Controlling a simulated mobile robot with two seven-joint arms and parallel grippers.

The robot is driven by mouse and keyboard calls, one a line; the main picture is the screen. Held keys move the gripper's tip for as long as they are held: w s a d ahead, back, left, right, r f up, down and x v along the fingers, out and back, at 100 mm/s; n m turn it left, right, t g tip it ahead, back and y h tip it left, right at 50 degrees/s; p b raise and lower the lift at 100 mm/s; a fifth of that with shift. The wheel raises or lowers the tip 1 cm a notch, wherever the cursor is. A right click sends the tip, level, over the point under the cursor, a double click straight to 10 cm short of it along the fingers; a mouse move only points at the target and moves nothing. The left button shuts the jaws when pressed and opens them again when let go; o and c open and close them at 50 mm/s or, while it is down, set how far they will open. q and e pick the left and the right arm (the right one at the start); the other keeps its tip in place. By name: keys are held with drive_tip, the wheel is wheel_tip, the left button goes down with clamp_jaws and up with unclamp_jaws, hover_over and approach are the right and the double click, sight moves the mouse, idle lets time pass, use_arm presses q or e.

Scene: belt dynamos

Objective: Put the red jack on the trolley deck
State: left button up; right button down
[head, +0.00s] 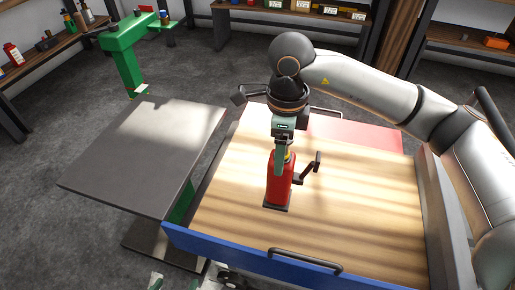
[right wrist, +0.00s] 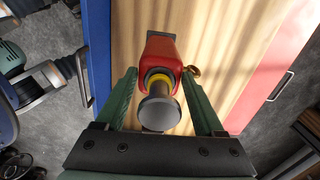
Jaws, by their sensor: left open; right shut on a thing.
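The red jack (head: 279,183) is upright over the wooden trolley deck (head: 352,220), with its crank handle sticking out to the right. My right gripper (head: 285,152) is above it, shut on its upper part. In the right wrist view, the red jack (right wrist: 162,52) shows between the green fingers, with a yellow collar and a round grey top. Its dark base is at or just above the deck; I cannot tell whether it touches. My left gripper (head: 181,283) shows only its fingertips at the bottom edge of the head view, apart and empty.
The deck has a blue front edge (head: 245,256) with a dark handle, and a red panel (head: 355,135) at the back. A grey table (head: 150,150) stands to the left, with a green stand (head: 124,58) behind it. Most of the deck around the jack is clear.

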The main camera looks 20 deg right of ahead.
drive_tip(key=d+f, duration=0.4)
drive_tip(key=f, duration=0.4)
drive_tip(key=shift+w+d+f, duration=0.3)
drive_tip(key=shift+d+f, duration=0.05)
drive_tip(key=shift+b, duration=0.3)
drive_tip(key=shift+f, duration=0.15)
unclamp_jaws()
drive_tip(key=shift+s, duration=0.1)
wheel_tip(320, 180, up, 12)
drive_tip(key=p, duration=0.1)
idle(0.4)
